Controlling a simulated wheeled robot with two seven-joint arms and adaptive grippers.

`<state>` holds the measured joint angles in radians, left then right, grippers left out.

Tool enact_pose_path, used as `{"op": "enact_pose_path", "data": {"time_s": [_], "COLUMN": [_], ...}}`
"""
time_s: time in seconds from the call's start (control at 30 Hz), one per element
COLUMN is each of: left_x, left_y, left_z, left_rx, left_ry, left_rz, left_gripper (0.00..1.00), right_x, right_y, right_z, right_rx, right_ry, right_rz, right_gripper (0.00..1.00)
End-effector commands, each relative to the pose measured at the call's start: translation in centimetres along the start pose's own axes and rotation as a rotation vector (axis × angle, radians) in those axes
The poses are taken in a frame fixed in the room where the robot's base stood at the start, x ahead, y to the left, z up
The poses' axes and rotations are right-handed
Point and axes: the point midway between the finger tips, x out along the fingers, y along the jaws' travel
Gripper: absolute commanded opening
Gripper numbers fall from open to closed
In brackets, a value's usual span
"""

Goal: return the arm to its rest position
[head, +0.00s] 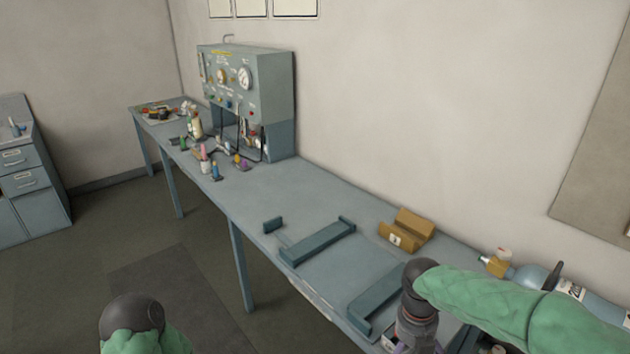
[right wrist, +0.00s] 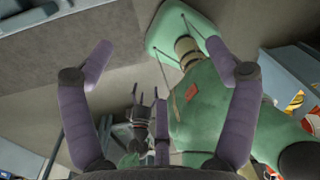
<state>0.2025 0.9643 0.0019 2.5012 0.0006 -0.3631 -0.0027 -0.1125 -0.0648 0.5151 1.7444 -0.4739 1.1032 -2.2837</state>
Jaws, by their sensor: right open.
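My right arm, in a green sleeve, reaches in from the right in the head view, over the near end of the bench (head: 290,190). Its wrist points down near the lower edge, and its fingers cannot be made out there. In the right wrist view my right gripper (right wrist: 158,55) has its two purple fingers spread wide with nothing between them. My left arm shows only as a dark rounded joint and green sleeve at the bottom left of the head view. The left gripper (right wrist: 146,100) appears small in the right wrist view, its prongs apart and empty.
A grey test panel with gauges (head: 245,95) stands at the back of the bench, with small bottles and fittings before it. Teal brackets (head: 318,243), a tan cradle (head: 408,230) and a blue cylinder (head: 530,275) lie nearer. Drawers (head: 28,180) stand left; the floor between is clear.

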Motion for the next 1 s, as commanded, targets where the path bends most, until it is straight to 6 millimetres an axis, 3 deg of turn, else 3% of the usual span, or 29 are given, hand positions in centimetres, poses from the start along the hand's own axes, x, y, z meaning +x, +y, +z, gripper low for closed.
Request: {"op": "enact_pose_path", "data": {"time_s": [0.27,0.47,0.7,1.0], "left_x": [0.0,0.0,0.0,0.0], "left_y": [0.0,0.0,0.0,0.0], "left_z": [0.1,0.1,0.1,0.1], "left_rx": [0.0,0.0,0.0,0.0], "left_ry": [-0.003,-0.002,-0.003,-0.003], "left_rz": [0.0,0.0,0.0,0.0], "left_gripper": [0.85,0.85,0.85,0.85], "right_x": [4.9,10.7,18.8,26.9], "right_y": [2.5,5.1,7.8,8.6], "right_z": [-0.9,-2.7,-6.5,-12.1], "right_rx": [0.255,0.594,1.199,2.012], "right_ry": [0.061,0.153,0.322,0.513], "right_rz": [0.062,0.115,0.14,0.055], "right_gripper": [0.88,0.88,0.88,0.88]}}
